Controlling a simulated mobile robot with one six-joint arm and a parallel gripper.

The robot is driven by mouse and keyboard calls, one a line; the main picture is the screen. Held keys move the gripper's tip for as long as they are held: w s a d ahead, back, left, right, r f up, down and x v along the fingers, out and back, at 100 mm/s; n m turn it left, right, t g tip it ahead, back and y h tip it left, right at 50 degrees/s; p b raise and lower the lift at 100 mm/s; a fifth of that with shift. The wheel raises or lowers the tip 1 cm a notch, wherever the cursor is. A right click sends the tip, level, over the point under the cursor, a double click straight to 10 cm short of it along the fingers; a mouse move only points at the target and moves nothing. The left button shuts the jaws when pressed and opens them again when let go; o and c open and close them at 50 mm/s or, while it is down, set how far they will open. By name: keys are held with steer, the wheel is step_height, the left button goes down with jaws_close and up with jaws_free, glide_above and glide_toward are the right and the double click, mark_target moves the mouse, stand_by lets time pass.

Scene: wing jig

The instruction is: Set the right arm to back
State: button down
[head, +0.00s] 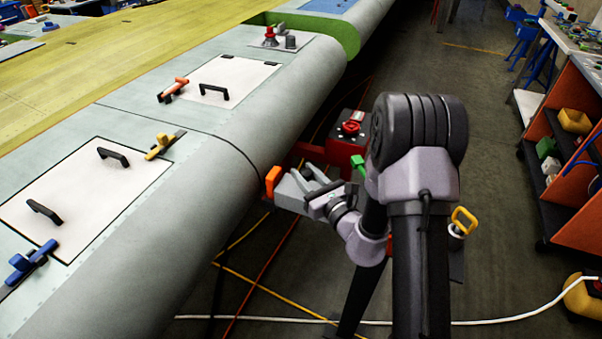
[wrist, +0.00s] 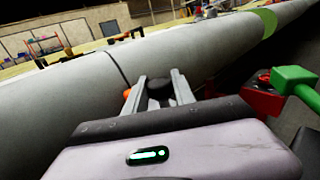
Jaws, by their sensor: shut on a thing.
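My gripper (head: 298,180) reaches left beside the rounded edge of the wing. In the wrist view my gripper (wrist: 158,88) has its two grey fingers on either side of a dark rounded piece (wrist: 158,82), and it is shut on that piece. An orange block (head: 272,181) shows just beyond the fingertips; it also shows in the wrist view (wrist: 127,93). A green handle (head: 358,163) stands right of the gripper, apart from it, and shows large in the wrist view (wrist: 294,80). I cannot tell which part is the right arm; my own arm hides much here.
The grey wing (head: 205,165) fills the left, with hatches and coloured clamps. A red box with a red knob (head: 351,128) stands behind the gripper. A yellow handle (head: 464,220) is right of my arm. Cables cross the floor. An orange shelf cart (head: 578,200) stands far right.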

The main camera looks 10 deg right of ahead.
steer(key=shift+s+d, duration=0.6)
steer(key=shift+d, duration=0.2)
steer(key=shift+a, duration=0.1)
steer(key=c, duration=1)
jaws_free()
steer(key=shift+w, duration=0.1)
steer(key=shift+c, duration=0.2)
